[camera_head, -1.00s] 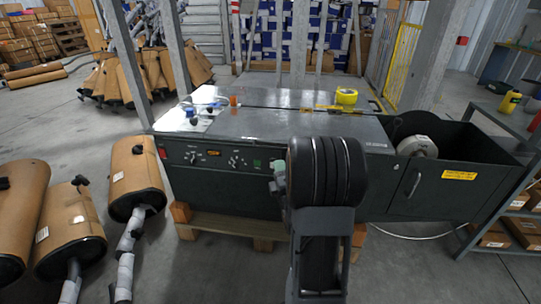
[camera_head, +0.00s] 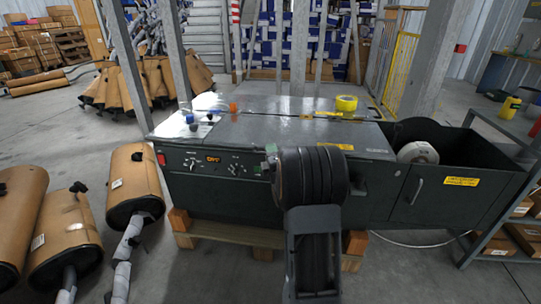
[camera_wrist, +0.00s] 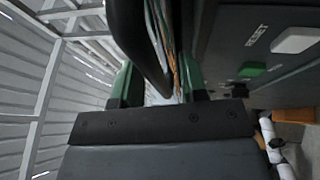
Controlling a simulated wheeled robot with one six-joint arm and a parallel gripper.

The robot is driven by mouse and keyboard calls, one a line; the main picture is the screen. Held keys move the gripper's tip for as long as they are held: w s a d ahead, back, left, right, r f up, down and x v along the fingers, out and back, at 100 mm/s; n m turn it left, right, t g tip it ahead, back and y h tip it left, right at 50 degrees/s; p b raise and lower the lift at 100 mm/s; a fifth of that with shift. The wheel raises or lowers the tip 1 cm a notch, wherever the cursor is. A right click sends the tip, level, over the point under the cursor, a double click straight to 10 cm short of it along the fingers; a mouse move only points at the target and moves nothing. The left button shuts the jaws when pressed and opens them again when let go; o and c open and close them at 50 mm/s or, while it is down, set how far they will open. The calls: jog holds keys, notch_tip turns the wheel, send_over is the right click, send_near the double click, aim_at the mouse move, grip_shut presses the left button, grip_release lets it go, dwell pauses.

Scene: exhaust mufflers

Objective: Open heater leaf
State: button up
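The heater (camera_head: 215,190) is a dark green box machine with a control panel on its front. Its grey metal leaf (camera_head: 275,135) lies flat and closed on top. My gripper is mostly hidden behind my black wrist in the head view; a green fingertip (camera_head: 271,158) shows at the heater's front upper edge. In the wrist view my gripper (camera_wrist: 160,85) has its two green fingers apart. A dark curved bar (camera_wrist: 138,25) runs between or just beyond them, with a gap at the right finger. I cannot tell whether it touches either finger.
A yellow tape roll (camera_head: 346,103) stands on the rear of the heater top. An open bin (camera_head: 465,182) with a white roll adjoins on the right. Wrapped mufflers (camera_head: 135,185) lie on the floor at left. A shelf (camera_head: 510,245) stands at the right edge.

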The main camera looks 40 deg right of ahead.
grip_shut()
dwell(0.3)
